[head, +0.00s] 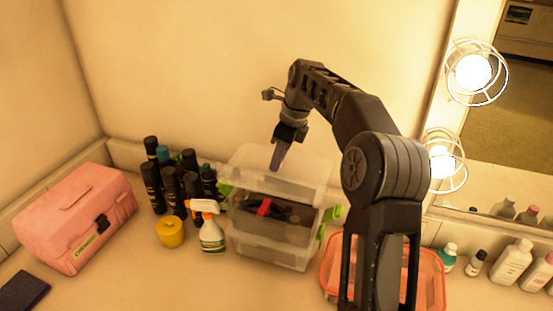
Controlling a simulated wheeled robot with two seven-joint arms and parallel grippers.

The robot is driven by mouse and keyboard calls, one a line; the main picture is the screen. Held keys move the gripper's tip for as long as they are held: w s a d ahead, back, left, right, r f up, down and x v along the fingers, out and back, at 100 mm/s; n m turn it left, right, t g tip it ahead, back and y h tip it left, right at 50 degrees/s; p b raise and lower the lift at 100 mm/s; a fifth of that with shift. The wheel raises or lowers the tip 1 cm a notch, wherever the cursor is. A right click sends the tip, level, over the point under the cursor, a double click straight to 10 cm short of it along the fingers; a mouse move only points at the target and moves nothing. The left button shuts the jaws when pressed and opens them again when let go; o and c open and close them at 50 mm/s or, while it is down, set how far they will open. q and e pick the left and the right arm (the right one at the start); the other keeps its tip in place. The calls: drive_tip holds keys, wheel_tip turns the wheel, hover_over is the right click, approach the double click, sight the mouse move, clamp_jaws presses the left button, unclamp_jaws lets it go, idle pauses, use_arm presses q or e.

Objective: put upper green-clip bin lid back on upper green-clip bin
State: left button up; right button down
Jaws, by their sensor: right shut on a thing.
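The upper green-clip bin (270,227) is a clear box stacked on another clear bin, with green clips at its sides. Its front is uncovered, and dark items and a red piece show inside. The clear upper green-clip bin lid (309,172) is over the back part of the bin, seemingly raised and tilted; its exact contact with the rim cannot be told. My right gripper (277,165) points down at the lid and is shut on it. The grip itself is partly hidden. My left gripper is not in view.
Dark bottles (172,185), a spray bottle (211,235) and a yellow tub (170,231) stand left of the bins. A pink case (75,218) is farther left. An orange-rimmed container (432,275) is partly behind my right arm. Bottles (511,262) stand at right below the lit mirror.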

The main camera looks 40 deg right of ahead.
sight(281, 171)
drive_tip(key=shift+s, duration=0.2)
drive_tip(key=shift+w, duration=0.1)
drive_tip(key=shift+f, duration=0.1)
drive_tip(key=shift+f, duration=0.1)
drive_tip(key=shift+f+b, duration=0.3)
drive_tip(key=shift+f, duration=0.85)
wheel_tip(281, 171, down, 4)
drive_tip(key=b, duration=0.3)
drive_tip(key=shift+f+b, duration=0.55)
drive_tip(key=shift+f, duration=0.3)
drive_tip(key=c, duration=1.1)
unclamp_jaws()
